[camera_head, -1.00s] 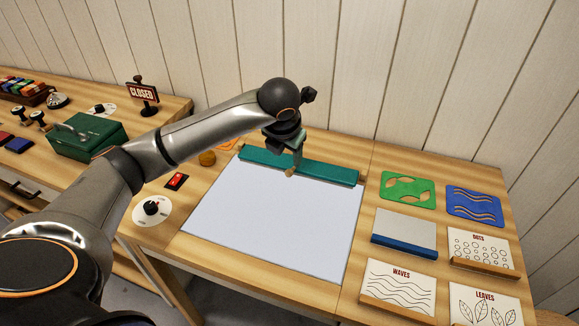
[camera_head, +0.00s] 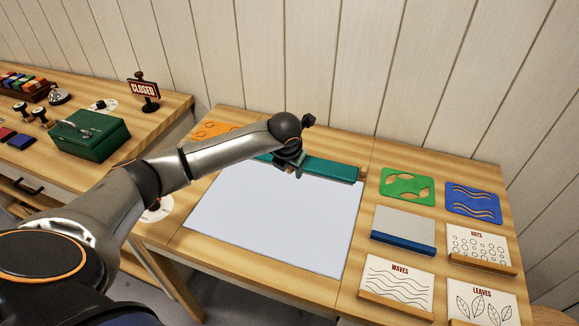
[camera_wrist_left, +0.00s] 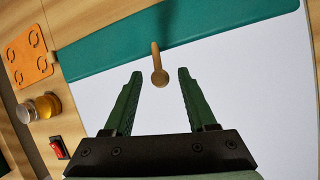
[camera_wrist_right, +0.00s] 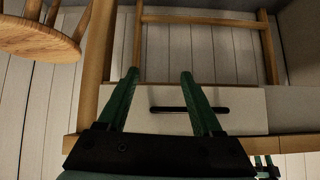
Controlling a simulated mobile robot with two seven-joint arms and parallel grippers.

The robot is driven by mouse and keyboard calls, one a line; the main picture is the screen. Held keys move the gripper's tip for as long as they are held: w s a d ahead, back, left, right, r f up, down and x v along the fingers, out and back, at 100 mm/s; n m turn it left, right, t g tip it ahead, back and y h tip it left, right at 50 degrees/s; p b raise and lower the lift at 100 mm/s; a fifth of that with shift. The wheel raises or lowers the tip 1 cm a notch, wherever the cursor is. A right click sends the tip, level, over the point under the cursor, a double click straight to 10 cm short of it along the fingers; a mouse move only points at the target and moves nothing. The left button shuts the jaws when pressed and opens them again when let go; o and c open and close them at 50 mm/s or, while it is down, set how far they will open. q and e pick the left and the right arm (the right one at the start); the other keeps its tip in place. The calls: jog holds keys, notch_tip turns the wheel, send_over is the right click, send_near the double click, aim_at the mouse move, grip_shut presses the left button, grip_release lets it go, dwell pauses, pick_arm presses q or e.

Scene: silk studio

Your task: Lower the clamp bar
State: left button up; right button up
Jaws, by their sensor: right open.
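The teal clamp bar (camera_head: 333,170) lies along the back edge of the white sheet (camera_head: 275,220). In the left wrist view the bar (camera_wrist_left: 115,50) carries a wooden handle (camera_wrist_left: 157,65) with a rounded end. My left gripper (camera_wrist_left: 160,74) is open, its fingers on either side of that end with gaps to both. In the head view my left gripper (camera_head: 295,170) is over the bar's front edge and hides the handle. I cannot tell how far the bar is off the sheet. My right gripper (camera_wrist_right: 160,75) is open and empty, away from the bar.
Stencils, green (camera_head: 407,187) and blue (camera_head: 473,202), and pattern cards lie to the right. An orange stencil (camera_wrist_left: 29,57), jars (camera_wrist_left: 47,106) and a red switch (camera_wrist_left: 58,147) are left of the sheet. A drawer handle (camera_wrist_right: 190,109) and stool (camera_wrist_right: 45,35) show in the right wrist view.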

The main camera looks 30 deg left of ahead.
pick_arm(q)
grip_shut()
dwell(1.2)
